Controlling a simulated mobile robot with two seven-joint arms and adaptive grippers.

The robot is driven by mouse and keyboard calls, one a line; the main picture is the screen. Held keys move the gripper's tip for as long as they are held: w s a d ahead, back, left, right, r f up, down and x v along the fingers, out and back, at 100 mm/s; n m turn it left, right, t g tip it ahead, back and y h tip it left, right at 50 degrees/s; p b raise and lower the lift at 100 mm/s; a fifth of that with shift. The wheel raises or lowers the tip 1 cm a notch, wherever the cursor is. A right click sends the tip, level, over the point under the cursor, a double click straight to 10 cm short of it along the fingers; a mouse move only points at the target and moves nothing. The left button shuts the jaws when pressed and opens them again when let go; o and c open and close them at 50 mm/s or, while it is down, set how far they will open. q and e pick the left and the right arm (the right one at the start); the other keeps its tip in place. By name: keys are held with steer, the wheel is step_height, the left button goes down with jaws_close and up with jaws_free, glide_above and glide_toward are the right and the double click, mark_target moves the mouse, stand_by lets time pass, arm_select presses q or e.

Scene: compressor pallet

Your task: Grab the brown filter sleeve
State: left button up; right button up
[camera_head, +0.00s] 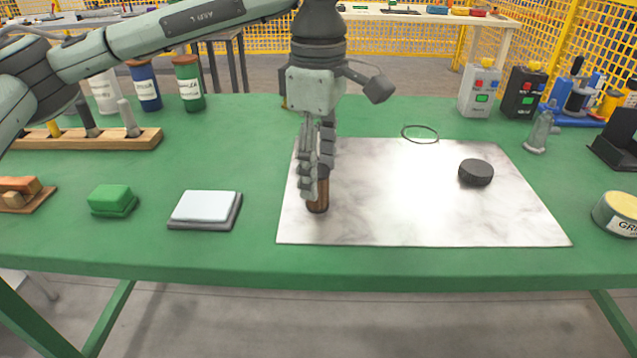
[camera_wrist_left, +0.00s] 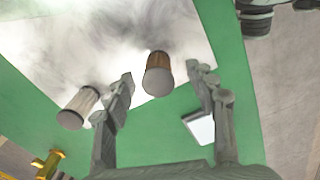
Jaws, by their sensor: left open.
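The brown filter sleeve (camera_head: 318,204) stands upright on the pale marbled mat (camera_head: 420,225), near its left side. In the left wrist view the sleeve (camera_wrist_left: 158,76) shows brown ribbed sides and a pale end. My left gripper (camera_head: 315,183) points down over it, fingers open. In the head view the fingers hide the sleeve's upper part. In the wrist view the sleeve appears between the two fingertips, with visible gaps on both sides. A second, pale ribbed cylinder (camera_wrist_left: 78,107) is outside the fingers there. My right gripper is not in view.
A dark round puck (camera_head: 476,172) lies on the mat, and a thin ring (camera_head: 420,133) lies at its back edge. A white-topped pad (camera_head: 206,208) and a green block (camera_head: 112,199) are left of the mat. A wooden rack (camera_head: 90,140) stands further left. The mat's front middle is clear.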

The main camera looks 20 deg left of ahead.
mark_target(319, 170)
arm_select(q)
step_height(319, 170, down, 3)
steer(key=shift+w+r, duration=0.1)
steer(key=shift+f, duration=0.55)
steer(key=c, duration=1.2)
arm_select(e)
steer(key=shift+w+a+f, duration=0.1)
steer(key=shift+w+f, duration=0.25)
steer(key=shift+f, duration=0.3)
